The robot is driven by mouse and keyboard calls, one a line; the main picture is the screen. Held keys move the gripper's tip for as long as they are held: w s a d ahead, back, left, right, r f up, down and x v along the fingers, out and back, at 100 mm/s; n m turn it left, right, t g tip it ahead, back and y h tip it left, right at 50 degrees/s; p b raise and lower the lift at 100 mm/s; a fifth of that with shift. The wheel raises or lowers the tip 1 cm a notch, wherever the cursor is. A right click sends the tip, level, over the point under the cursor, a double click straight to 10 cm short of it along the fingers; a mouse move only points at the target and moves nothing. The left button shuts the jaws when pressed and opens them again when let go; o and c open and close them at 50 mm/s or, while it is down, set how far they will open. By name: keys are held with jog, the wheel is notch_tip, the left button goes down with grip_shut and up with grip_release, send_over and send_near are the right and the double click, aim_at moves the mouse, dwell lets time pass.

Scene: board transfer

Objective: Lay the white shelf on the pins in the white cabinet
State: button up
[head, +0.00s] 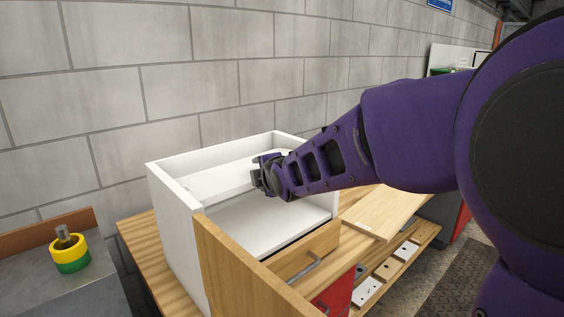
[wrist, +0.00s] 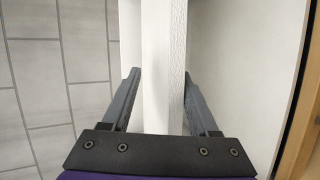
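The white cabinet (head: 176,232) stands on a wooden bench, its open side towards me. The white shelf (head: 222,182) is inside it, lying roughly level above the cabinet floor. My gripper (head: 259,174) is at the shelf's right end, within the cabinet opening. In the wrist view the shelf (wrist: 156,80) runs between the two fingers of my gripper (wrist: 162,74), and both fingertips appear to touch its sides. The gripper looks shut on it. No pins can be made out, and whether the shelf rests on any is hidden.
A wooden panel (head: 226,262) and a drawer front (head: 303,258) stand in front of the cabinet. A pale board (head: 385,211) lies to its right. Yellow and green rings (head: 70,256) sit on a grey surface at left. A block wall (head: 160,60) is close behind.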

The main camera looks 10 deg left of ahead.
jog(key=shift+r+g+p, duration=0.3)
jog(key=shift+g+p, duration=0.3)
jog(key=shift+p, duration=1)
jog(key=shift+d+f+h, duration=0.1)
jog(key=shift+f+h, duration=0.1)
jog(key=shift+h, duration=0.1)
jog(key=shift+r+g, duration=0.1)
jog(key=shift+g, duration=0.3)
jog(key=shift+h+b, duration=0.4)
jog(key=shift+b, duration=0.2)
jog(key=shift+d+g, duration=0.1)
jog(key=shift+g, duration=0.4)
jog(key=shift+s+r+g, duration=0.15)
jog(key=shift+r+g, duration=0.15)
jog(key=shift+g, duration=0.1)
jog(key=g+h, duration=0.1)
jog(key=g, duration=0.1)
jog(key=shift+s+g+h+p, duration=0.15)
jog(key=shift+g+h+p, duration=0.15)
jog(key=shift+h+p, duration=0.1)
jog(key=shift+s, duration=0.1)
